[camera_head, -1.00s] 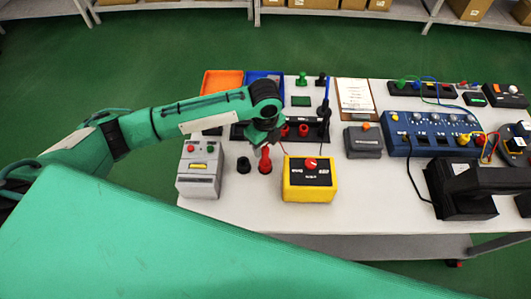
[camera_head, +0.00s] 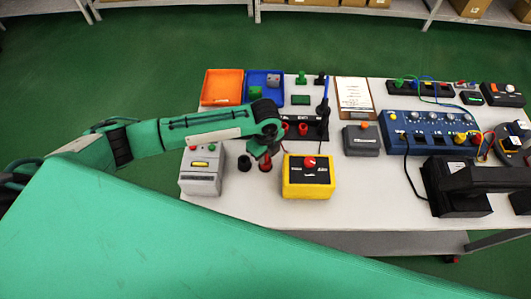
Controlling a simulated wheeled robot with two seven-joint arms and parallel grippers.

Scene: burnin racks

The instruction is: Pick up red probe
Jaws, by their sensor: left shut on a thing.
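The red probe (camera_head: 265,164) stands upright on the white table, between the grey box and the yellow box. My left gripper (camera_head: 266,154) comes down over it from above and is shut on its upper part. The jaws hide the probe's top, and only its lower part shows. I cannot tell whether its base touches the table. A short black piece (camera_head: 244,163) stands just left of it. My right gripper is not in view.
The grey box (camera_head: 201,170) is at left and the yellow box (camera_head: 307,177) close at right. A black rack (camera_head: 317,131) with red parts stands behind. Orange (camera_head: 222,86) and blue (camera_head: 280,97) trays lie at the back. The table (camera_head: 370,195) is clear right of the yellow box.

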